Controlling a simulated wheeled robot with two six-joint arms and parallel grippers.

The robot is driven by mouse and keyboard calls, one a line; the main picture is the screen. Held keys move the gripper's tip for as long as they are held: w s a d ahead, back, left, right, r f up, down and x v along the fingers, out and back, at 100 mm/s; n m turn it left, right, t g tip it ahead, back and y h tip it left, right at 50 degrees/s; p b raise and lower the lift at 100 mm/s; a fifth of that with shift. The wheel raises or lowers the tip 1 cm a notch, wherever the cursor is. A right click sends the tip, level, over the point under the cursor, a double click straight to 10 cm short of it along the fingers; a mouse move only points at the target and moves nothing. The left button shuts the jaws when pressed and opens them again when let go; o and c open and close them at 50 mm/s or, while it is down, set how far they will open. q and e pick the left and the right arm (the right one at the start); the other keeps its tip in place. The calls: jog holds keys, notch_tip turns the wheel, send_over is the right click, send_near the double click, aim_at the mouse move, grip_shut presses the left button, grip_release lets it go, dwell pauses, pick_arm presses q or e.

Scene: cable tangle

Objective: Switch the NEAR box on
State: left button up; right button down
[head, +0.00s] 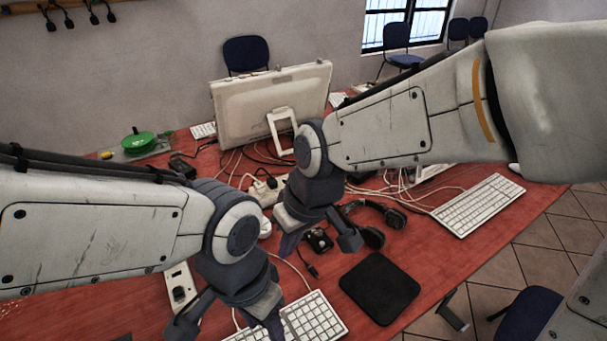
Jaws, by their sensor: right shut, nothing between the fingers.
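A white socket box (176,272) with a black plug in it lies near the front left, partly hidden behind my left arm and gripper; it looks like the near box. Its switch cannot be made out. A second white box (258,193) with plugs stands farther back, left of my right gripper. My left gripper (228,322) is beside the near box, its fingers spread apart and pointing down, with nothing seen between them.
White cables tangle across the red table (440,275). A monitor (270,105) stands at the back, with a green reel (138,142) to its left. Headphones (385,215), a black pad (380,287), a right keyboard (478,205) and a front keyboard (315,318) lie about.

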jog(key=w+f+t+y+b, duration=0.1)
jog(key=w+f+t+b, duration=0.25)
jog(key=w, duration=1.65)
jog(key=w+d+f+t+b, duration=0.1)
jog(key=w+d+f, duration=0.1)
jog(key=w, duration=0.6)
jog(key=w+d+f+t+b, duration=0.1)
jog(key=w+d, duration=0.3)
jog(key=w, duration=0.5)
jog(key=shift+w+d+f+m+t+h+b, duration=0.2)
jog(key=shift+d+f+m+t+h+b, duration=0.2)
jog(key=shift+t, duration=0.35)
jog(key=shift+a+f, duration=0.1)
jog(key=p+x, duration=0.3)
jog(key=x, duration=0.6)
jog(key=shift+w+a+f, duration=0.1)
jog(key=shift+w+f, duration=0.05)
jog(key=shift+w, duration=0.1)
jog(key=shift+w+d+f+b, duration=0.15)
jog(key=shift+f+b, duration=0.1)
jog(key=shift+f, duration=0.75)
jog(key=shift+w+d+f+b, duration=0.1)
jog(key=shift+f+b, duration=0.1)
jog(key=shift+f, duration=0.85)
